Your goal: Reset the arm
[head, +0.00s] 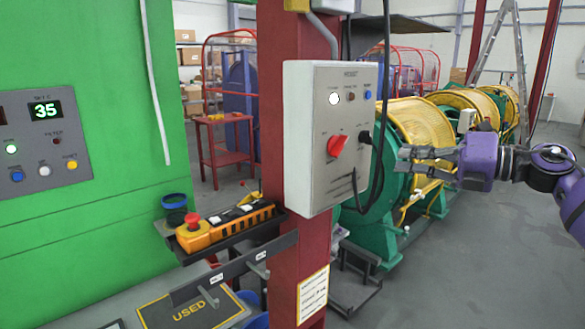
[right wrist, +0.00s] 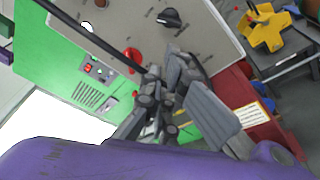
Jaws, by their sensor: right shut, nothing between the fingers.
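My right gripper (head: 404,159) is at the right of the head view, on my purple arm, with its fingers shut and empty. It is to the right of the grey control box (head: 306,190) on the red post. The box carries a red rotary knob (head: 337,146), a black switch (head: 365,137) and several small lamps or buttons. In the right wrist view the dark fingers (right wrist: 165,88) show in front of the box panel (right wrist: 205,35), below its black knob (right wrist: 170,18). I cannot tell whether they touch it. My left gripper is not in view.
A red post (head: 276,240) stands in the middle. A yellow pendant with a red button (head: 194,222) lies on a dark shelf beside it. A green cabinet (head: 100,235) is at left. The green and yellow strander (head: 424,124) stands behind my gripper. Floor at far right is clear.

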